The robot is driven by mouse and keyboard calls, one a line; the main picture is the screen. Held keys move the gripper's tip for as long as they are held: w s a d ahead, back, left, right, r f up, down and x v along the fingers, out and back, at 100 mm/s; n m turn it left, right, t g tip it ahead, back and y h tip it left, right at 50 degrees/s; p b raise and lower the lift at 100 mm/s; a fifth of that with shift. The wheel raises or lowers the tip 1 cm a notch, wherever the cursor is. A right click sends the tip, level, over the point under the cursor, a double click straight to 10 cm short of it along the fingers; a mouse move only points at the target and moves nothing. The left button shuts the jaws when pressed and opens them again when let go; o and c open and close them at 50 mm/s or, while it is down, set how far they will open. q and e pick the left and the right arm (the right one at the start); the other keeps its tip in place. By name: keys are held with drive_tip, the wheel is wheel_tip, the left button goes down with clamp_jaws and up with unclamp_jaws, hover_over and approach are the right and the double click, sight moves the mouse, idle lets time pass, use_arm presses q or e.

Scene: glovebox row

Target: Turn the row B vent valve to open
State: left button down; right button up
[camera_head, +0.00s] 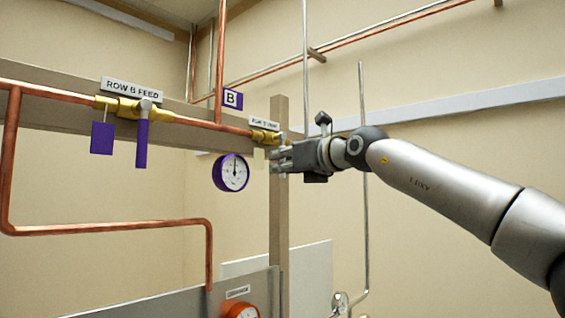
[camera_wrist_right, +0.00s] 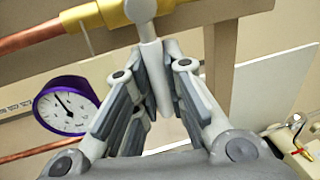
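The row B vent valve (camera_head: 264,136) is a small brass body at the right end of the copper pipe, under a white label. In the right wrist view its brass body (camera_wrist_right: 97,15) is at the top, and its grey lever (camera_wrist_right: 154,72) hangs down across the pipe line. My right gripper (camera_head: 279,158) is just below and right of the valve. Firm contact cannot be told. My left gripper is not in view.
The row B feed valve (camera_head: 128,107) with a purple lever (camera_head: 142,142) and a purple tag (camera_head: 101,138) is at left. A purple-rimmed gauge (camera_head: 231,172) hangs left of my gripper. An orange gauge (camera_head: 241,311) is lower down.

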clamp_jaws()
drive_tip(key=shift+w+d+r+n+t+y+p, duration=0.1)
drive_tip(key=shift+w+d+r+n+y+p, duration=0.3)
drive_tip(key=shift+n, duration=0.8)
drive_tip(key=shift+w+d+n+t+y+p, duration=0.1)
drive_tip(key=shift+w+d+n+p, duration=0.25)
drive_tip(key=shift+n+p, duration=0.65)
drive_tip(key=shift+w+d+r+n+t+y+p, duration=0.1)
drive_tip(key=shift+w+d+r+n+y+p, duration=0.2)
drive_tip(key=shift+n, duration=1.1)
drive_tip(key=shift+w+d+f, duration=0.1)
drive_tip(key=shift+d, duration=0.05)
drive_tip(key=o, duration=0.6)
unclamp_jaws()
drive_tip(key=shift+o, duration=0.2)
